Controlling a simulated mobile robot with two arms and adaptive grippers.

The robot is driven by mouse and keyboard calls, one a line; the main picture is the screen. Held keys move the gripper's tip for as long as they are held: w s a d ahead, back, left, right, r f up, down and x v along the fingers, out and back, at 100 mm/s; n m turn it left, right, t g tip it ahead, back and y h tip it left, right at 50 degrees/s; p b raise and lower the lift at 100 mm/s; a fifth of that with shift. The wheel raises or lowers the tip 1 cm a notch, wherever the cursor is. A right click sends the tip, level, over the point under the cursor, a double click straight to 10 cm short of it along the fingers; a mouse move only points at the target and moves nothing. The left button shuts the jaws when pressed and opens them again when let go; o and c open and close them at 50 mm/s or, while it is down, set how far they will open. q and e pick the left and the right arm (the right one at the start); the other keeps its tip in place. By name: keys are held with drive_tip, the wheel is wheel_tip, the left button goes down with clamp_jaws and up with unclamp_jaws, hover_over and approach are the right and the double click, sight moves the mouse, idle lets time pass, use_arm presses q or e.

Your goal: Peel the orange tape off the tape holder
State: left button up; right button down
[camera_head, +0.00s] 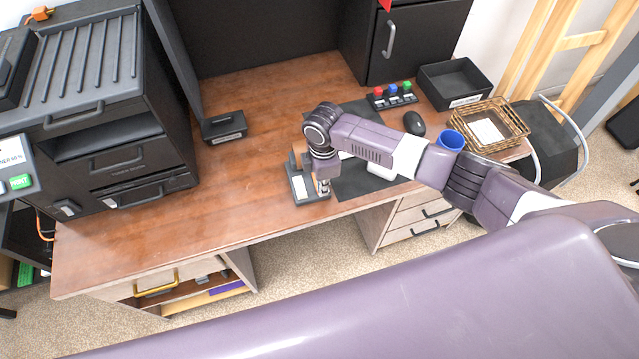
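A small dark holder with a pale label (305,198), which looks like the tape holder, stands near the front edge of the desk. A small orange-brown piece (293,159), perhaps the orange tape, shows at its back left. My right gripper (323,188) points down at the right side of the holder, very close to it. My wrist covers much of the holder, so contact is hidden. The fingers are too small and covered to show whether they are open or shut. My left gripper is not in view.
A dark mat (365,180), black mouse (414,123), button panel (392,95), blue cup (451,140), wicker basket (485,128) and black tray (455,83) are on the right. A black drawer unit (120,155) stands left.

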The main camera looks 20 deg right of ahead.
drive_tip(key=shift+s+r+p, duration=0.25)
drive_tip(key=shift+r+p, duration=0.65)
drive_tip(key=shift+p, duration=0.25)
drive_tip(key=shift+s+r+p, duration=0.25)
drive_tip(key=shift+r+p, duration=0.6)
drive_tip(key=shift+p, duration=0.3)
idle(0.8)
wheel_tip(320, 180, up, 5)
drive_tip(key=p, duration=0.5)
idle(0.4)
